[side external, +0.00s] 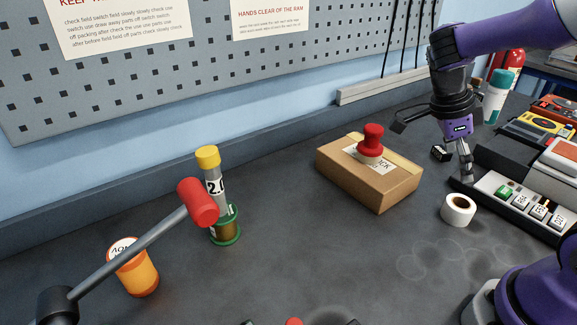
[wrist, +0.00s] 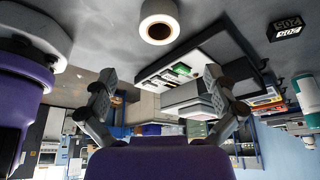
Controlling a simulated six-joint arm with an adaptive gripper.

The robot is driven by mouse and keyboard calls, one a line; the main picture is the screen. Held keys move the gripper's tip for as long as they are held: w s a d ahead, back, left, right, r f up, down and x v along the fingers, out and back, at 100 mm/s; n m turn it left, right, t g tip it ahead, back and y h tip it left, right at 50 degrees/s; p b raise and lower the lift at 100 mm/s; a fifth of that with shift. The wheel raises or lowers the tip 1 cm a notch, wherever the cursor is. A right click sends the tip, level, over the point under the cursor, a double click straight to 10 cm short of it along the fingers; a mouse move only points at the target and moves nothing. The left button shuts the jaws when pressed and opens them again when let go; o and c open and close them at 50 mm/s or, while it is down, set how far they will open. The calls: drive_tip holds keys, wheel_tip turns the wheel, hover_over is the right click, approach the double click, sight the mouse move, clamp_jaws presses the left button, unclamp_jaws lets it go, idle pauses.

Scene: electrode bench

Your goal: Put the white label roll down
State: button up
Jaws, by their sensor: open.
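The white label roll (side external: 458,221) sits on the dark bench, its round hole facing up, in front of the black tray's left end. It also shows at the top of the wrist view (wrist: 174,20), clear of the fingers. My gripper (side external: 464,174) is open and empty above the bench, behind the roll in the side view. In the wrist view my gripper's fingers (wrist: 162,82) are spread wide with nothing held between them. The roll and the fingers look apart.
A cardboard box (side external: 385,187) with a red knob (side external: 372,133) on it stands left of the roll. The black tray (side external: 480,182) with several small parts lies to the right. A small black block (side external: 441,153) is close to my gripper.

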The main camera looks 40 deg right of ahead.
drive_tip(key=a+r+n+t+y, duration=0.1)
drive_tip(key=a+r+n+t, duration=0.2)
drive_tip(key=n, duration=1)
drive_tip(key=s+a+r+n+t+y, duration=0.1)
drive_tip(key=a+n+t, duration=0.4)
drive_tip(key=a+n, duration=0.5)
wheel_tip(320, 180, up, 2)
drive_tip(key=n+y, duration=0.1)
drive_tip(key=n, duration=0.3)
drive_tip(key=shift+s+t, duration=0.25)
drive_tip(key=shift+t, duration=0.15)
